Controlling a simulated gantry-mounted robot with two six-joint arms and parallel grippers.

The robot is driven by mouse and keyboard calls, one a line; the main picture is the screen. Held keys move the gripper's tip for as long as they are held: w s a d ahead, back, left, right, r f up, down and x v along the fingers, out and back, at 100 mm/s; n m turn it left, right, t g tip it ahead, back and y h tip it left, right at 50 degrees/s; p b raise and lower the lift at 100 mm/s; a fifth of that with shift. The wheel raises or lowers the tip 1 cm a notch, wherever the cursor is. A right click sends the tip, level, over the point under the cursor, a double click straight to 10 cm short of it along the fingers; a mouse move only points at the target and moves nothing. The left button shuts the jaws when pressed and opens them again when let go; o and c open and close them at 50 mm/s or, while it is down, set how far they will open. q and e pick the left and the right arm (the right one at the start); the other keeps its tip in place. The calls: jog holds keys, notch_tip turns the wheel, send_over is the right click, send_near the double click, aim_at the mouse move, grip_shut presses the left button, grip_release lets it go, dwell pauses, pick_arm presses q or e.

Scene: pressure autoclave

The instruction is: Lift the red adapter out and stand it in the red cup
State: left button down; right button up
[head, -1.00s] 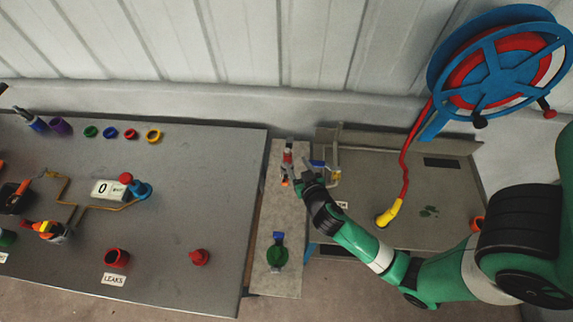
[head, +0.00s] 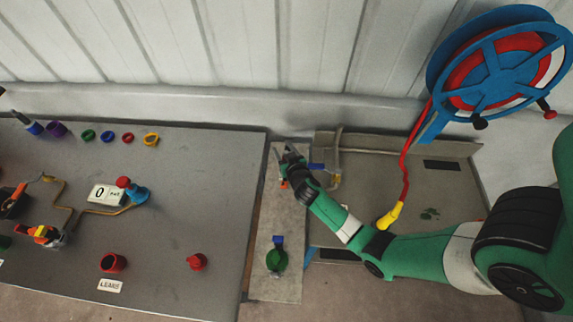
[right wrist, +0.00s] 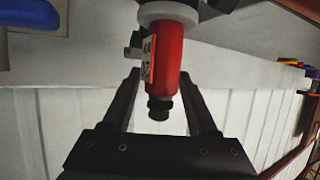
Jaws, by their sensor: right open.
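A red cylinder (right wrist: 167,65) with a white collar, a label and a black tip shows in the right wrist view; I cannot be sure it is the red adapter. My right gripper (right wrist: 160,80) is open, with one finger on each side of it and gaps visible. In the head view my right gripper (head: 290,153) is over the far end of the narrow strip and largely hides this cylinder. The red cup (head: 113,262) stands on the grey table near the LEAKS label, apart from the gripper. My left gripper is not in view.
A red knob-like piece (head: 197,262) sits right of the cup. A green piece with a blue top (head: 277,258) stands on the narrow strip (head: 270,210). Coloured rings line the table's back. A hose reel (head: 495,65) is at right. The table's middle right is clear.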

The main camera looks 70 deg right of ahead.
grip_shut()
dwell(1.4)
